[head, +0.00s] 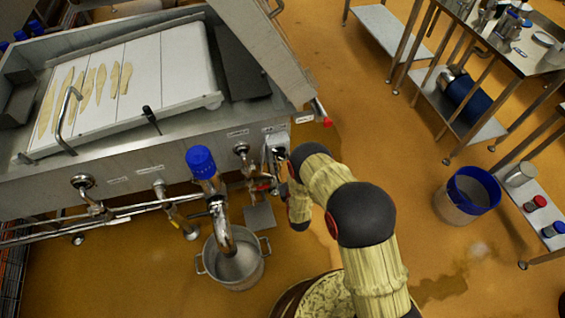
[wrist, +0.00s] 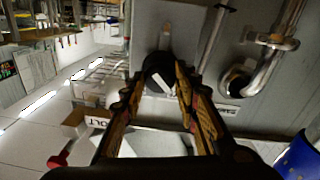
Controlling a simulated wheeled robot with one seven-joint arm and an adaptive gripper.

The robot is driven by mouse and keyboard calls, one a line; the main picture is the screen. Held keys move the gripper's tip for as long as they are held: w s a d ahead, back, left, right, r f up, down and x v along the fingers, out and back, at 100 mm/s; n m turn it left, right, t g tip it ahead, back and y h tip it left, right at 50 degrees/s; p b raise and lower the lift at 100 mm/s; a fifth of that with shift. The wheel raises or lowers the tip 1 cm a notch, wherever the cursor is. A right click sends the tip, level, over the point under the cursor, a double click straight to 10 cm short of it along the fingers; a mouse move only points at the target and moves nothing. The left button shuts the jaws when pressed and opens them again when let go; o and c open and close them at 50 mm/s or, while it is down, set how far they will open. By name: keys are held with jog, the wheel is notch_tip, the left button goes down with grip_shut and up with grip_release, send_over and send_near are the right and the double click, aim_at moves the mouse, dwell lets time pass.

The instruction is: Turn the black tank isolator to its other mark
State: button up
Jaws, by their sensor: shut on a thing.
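The black isolator (wrist: 157,66) is a round dark knob on the grey tank panel (wrist: 188,20), seen in the wrist view between my fingertips. A pale bar shows across its face. A small tan mark lies on the panel beyond it. My gripper (wrist: 161,84) is closed on the knob, one finger on each side. In the head view my gripper (head: 281,168) is at the right end of the tank's front panel (head: 150,165), partly behind my own arm, and I cannot make out the knob or its mark there.
A blue-capped steel pipe (head: 203,163) rises left of my arm, over a steel pot (head: 233,268) on the floor. Valves and pipes run along the tank front. A red-tipped part (head: 323,113) juts from the tank corner. The floor to the right is mostly clear, with a blue-rimmed bucket (head: 464,205).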

jog(key=o, duration=1.1)
jog(key=shift+o, duration=0.3)
jog(key=v, duration=1.2)
jog(key=shift+f, duration=0.1)
